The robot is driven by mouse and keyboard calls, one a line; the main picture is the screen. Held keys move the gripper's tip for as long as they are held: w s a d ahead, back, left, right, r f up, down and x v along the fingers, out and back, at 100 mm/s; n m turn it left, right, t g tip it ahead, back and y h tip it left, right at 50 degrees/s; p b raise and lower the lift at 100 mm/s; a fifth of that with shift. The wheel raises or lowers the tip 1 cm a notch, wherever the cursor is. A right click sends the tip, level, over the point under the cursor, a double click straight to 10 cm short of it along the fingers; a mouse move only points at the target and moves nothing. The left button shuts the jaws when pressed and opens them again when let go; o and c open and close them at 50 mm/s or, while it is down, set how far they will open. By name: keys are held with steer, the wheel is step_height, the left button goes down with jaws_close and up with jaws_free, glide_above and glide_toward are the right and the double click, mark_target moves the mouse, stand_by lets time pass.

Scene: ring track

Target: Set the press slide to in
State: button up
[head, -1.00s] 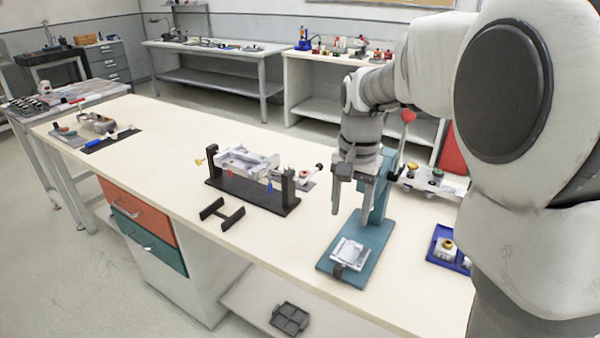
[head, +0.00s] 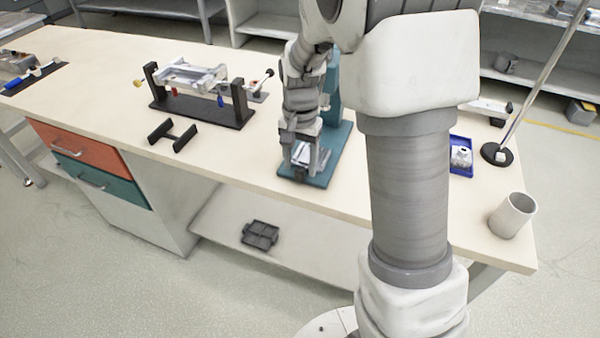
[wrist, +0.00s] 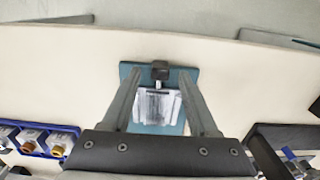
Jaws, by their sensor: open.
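The press has a teal base (head: 324,172) near the bench's front edge, and a teal column behind my arm. Its silver slide (wrist: 157,105) lies on the base in the wrist view, with a dark knob (wrist: 160,70) at its outer end. In the head view the slide (head: 301,153) is mostly hidden by my gripper. My gripper (head: 302,166) points down over the slide. In the wrist view its two fingers (wrist: 160,98) are apart, one on each side of the slide, with nothing held. I cannot tell whether they touch it.
A black stand with a silver fixture (head: 200,95) is left of the press, with a black bracket (head: 172,135) in front. A blue tray (head: 461,155), a lamp base (head: 497,154) and a grey cup (head: 512,215) are to the right. The bench front between bracket and press is clear.

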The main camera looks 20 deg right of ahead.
steer(key=shift+f, duration=1.3)
jaws_close()
stand_by(0.5)
